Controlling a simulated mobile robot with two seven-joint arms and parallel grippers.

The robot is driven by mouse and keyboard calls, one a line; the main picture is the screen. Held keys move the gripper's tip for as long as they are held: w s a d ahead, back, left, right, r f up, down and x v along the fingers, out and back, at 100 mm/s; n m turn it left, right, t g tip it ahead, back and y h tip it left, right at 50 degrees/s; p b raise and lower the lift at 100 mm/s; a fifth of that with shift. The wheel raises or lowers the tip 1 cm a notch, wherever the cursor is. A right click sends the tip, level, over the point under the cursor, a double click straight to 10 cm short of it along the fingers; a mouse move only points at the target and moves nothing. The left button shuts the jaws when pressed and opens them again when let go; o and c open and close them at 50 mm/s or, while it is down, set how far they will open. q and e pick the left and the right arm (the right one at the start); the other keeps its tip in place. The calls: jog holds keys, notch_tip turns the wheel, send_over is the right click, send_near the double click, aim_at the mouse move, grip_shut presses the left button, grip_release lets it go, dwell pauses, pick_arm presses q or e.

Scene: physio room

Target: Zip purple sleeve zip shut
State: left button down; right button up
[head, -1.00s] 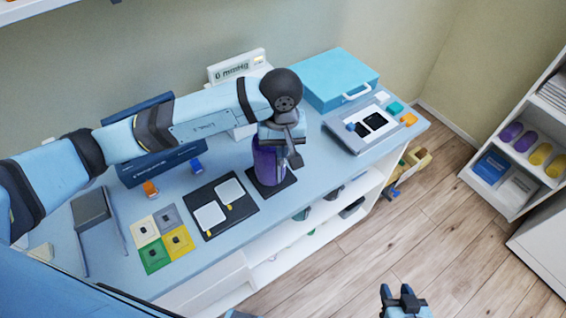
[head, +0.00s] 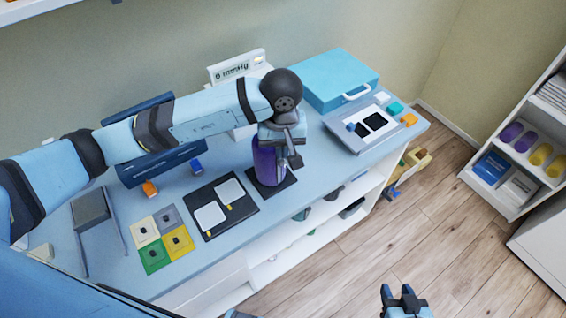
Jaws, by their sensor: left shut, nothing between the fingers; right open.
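The purple sleeve (head: 268,164) stands upright on a small black base (head: 287,184) on the blue-grey table. My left gripper (head: 291,160) is right at the sleeve's upper right side, pointing down. Its fingers are shut with nothing between them. The arm and gripper cover the sleeve's top, and I cannot make out the zip or its pull. My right gripper (head: 404,298) is open and empty, low in the view over the wooden floor, away from the table.
A black board with two white pads (head: 236,214) lies left of the sleeve, beside coloured squares (head: 156,259). A grey device (head: 345,140) and a turquoise case (head: 325,75) are to the right. A white display box (head: 225,75) stands behind. Shelves (head: 490,195) stand far right.

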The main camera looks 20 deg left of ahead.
pick_arm(q)
jog(key=shift+f, duration=0.15)
dwell(0.3)
jog(key=shift+f+b, duration=0.15)
jog(key=shift+b, duration=0.15)
jog(key=shift+s+d+r, duration=0.6)
jog(key=shift+s+d, duration=0.1)
jog(key=shift+d, duration=0.2)
jog(key=shift+s+d+r, duration=0.55)
jog(key=shift+s+d, duration=0.15)
jog(key=shift+d, duration=0.2)
